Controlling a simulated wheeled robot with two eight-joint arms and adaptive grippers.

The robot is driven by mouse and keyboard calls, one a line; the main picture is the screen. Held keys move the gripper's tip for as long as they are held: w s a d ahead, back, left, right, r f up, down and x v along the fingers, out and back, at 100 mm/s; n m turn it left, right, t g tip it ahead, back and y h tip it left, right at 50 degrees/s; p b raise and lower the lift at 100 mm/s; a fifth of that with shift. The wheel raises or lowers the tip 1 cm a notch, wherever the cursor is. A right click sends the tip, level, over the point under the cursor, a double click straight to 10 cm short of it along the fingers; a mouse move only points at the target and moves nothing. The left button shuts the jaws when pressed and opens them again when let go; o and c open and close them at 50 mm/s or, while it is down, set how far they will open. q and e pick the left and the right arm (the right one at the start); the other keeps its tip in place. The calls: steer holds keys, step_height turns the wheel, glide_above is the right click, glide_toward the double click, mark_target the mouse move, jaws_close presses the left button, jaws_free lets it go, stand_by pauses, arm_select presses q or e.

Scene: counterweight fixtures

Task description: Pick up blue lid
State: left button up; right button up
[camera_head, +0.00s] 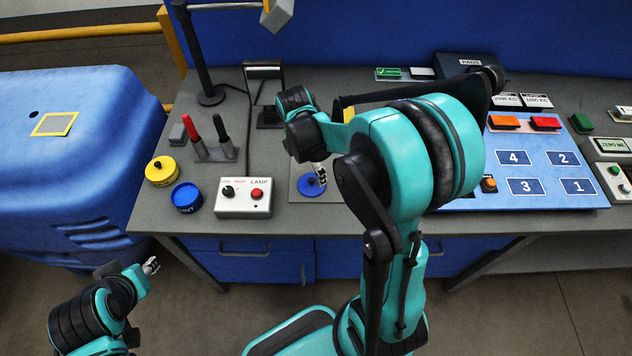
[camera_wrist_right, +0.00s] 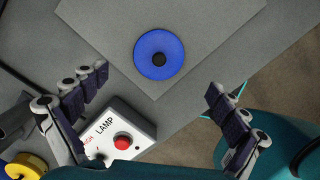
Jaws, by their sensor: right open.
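The blue lid (camera_head: 308,187) is a flat round disc with a black knob, lying on a grey plate on the workbench. In the right wrist view the blue lid (camera_wrist_right: 146,66) lies whole and unobstructed, just beyond the fingertips. My right gripper (camera_head: 320,174) is over the lid and partly covers it in the head view. In the right wrist view my right gripper (camera_wrist_right: 158,83) is open and empty, its fingers wide apart. My left gripper (camera_head: 150,266) is low at the left, in front of the bench and away from the lid; its opening is too small to read.
A lamp box (camera_head: 243,197) with a red button stands left of the lid. A blue round container (camera_head: 187,198) and a yellow one (camera_head: 161,172) stand farther left. Red and black levers (camera_head: 208,145) rise behind them. A numbered blue panel (camera_head: 535,178) is at right.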

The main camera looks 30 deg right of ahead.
mark_target(311, 180)
steer(key=f, duration=0.2)
steer(key=f+b, duration=0.1)
steer(key=f, duration=0.1)
steer(key=f+b, duration=0.1)
steer(key=f, duration=0.2)
steer(key=shift+w+d+f, duration=0.1)
steer(key=shift+d, duration=0.2)
steer(key=c, duration=1.4)
steer(key=shift+c, duration=0.6)
